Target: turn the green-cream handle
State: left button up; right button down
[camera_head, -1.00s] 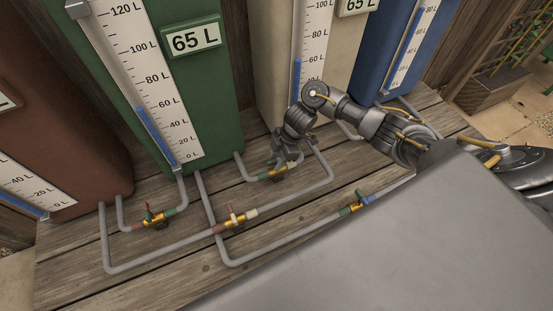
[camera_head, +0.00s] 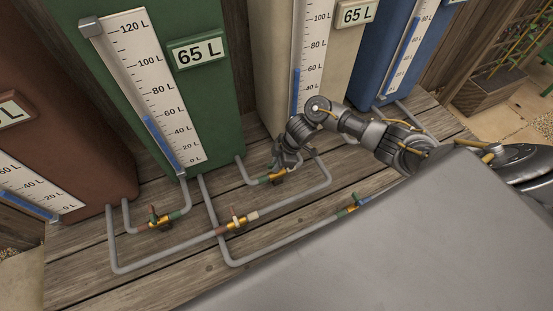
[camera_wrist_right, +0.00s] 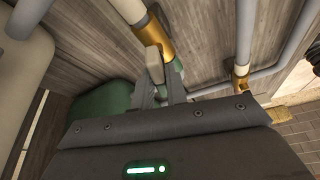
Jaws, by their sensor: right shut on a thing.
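The green-cream valve (camera_head: 272,179) is a brass body with a green collar, in the pipe between the green tank (camera_head: 215,120) and the cream tank (camera_head: 268,90). My right gripper (camera_head: 279,165) is down at this valve and hides most of its handle. In the right wrist view the cream-coloured handle (camera_wrist_right: 154,65) stands between the fingertips of the right gripper (camera_wrist_right: 160,82), which is shut on it. The brass body and its cream and green collars show just beyond. My left gripper is not in view.
A brown tank (camera_head: 75,120) and a blue tank (camera_head: 375,70) flank the row.

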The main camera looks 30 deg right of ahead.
jog(key=m+t+h+p, duration=0.1)
jog(key=m+p, duration=0.3)
jog(key=m+t+h+p, duration=0.1)
jog(key=m+p, duration=0.3)
jog(key=p, duration=0.1)
jog(key=shift+r, duration=0.2)
jog(key=m+h+p, duration=0.1)
jog(key=m+p, duration=0.1)
jog(key=shift+a+f+m+t, duration=0.1)
jog(key=shift+m+t, duration=0.2)
jog(key=shift+m, duration=0.1)
jog(key=shift+m+h+p, duration=0.6)
jog(key=shift+m+p, duration=0.15)
jog(key=shift+m, duration=0.75)
jog(key=shift+f, duration=0.1)
jog(key=c, duration=1.4)
grip_release()
jog(key=shift+c, duration=0.2)
